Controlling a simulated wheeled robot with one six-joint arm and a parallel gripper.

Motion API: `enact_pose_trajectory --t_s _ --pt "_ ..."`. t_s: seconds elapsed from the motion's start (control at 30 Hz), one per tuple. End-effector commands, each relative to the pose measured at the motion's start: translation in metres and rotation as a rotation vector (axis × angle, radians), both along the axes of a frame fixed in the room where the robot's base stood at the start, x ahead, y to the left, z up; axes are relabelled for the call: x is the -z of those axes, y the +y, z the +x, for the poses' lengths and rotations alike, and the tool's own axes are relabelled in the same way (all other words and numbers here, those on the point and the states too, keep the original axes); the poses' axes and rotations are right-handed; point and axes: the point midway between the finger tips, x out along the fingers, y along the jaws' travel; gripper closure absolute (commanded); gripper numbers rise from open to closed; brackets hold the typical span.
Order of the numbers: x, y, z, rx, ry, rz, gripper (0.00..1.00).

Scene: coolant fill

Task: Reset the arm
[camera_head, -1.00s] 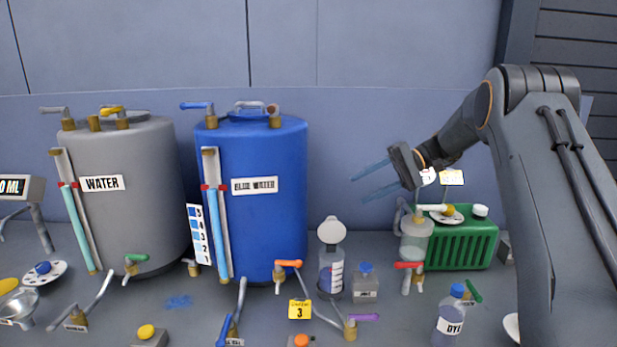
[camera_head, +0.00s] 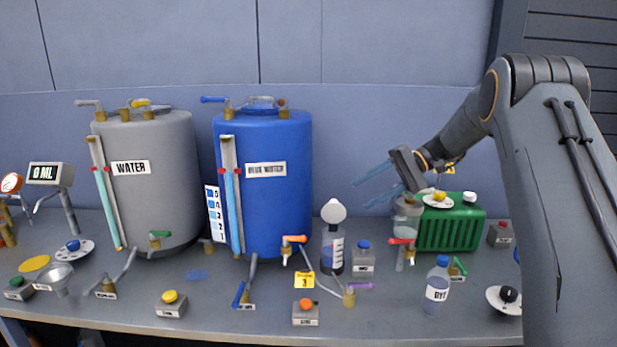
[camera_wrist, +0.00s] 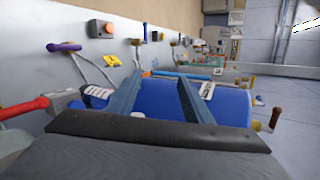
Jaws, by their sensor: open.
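My gripper (camera_head: 374,186) is open and empty, held in the air to the right of the blue tank (camera_head: 290,180), above the bench. Its two blue-tinted fingers point left and stand apart. In the wrist view the fingers (camera_wrist: 158,98) are spread with nothing between them, and the blue tank (camera_wrist: 232,106) lies beyond them. My arm reaches in from the right, bent at a high elbow.
Below and right of my gripper stand a clear jar (camera_head: 406,212) with a red-handled tap and a green ribbed box (camera_head: 462,230). A dye bottle (camera_head: 437,287) and a lidded bottle (camera_head: 332,250) stand on the bench (camera_head: 215,310). A grey water tank (camera_head: 165,185) is at left.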

Motion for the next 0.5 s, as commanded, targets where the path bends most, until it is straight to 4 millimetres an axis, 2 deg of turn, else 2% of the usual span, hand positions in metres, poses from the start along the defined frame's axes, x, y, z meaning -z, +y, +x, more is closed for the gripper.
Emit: enact_pose_trajectory --t_s 0.27,0.37,0.5 --pt "0.032 0.008 -0.024 0.028 0.045 -0.136 0.54" --pt "0.048 0.011 -0.039 0.037 0.063 -0.207 0.54" --pt "0.076 0.014 -0.069 0.048 0.084 -0.333 0.54"
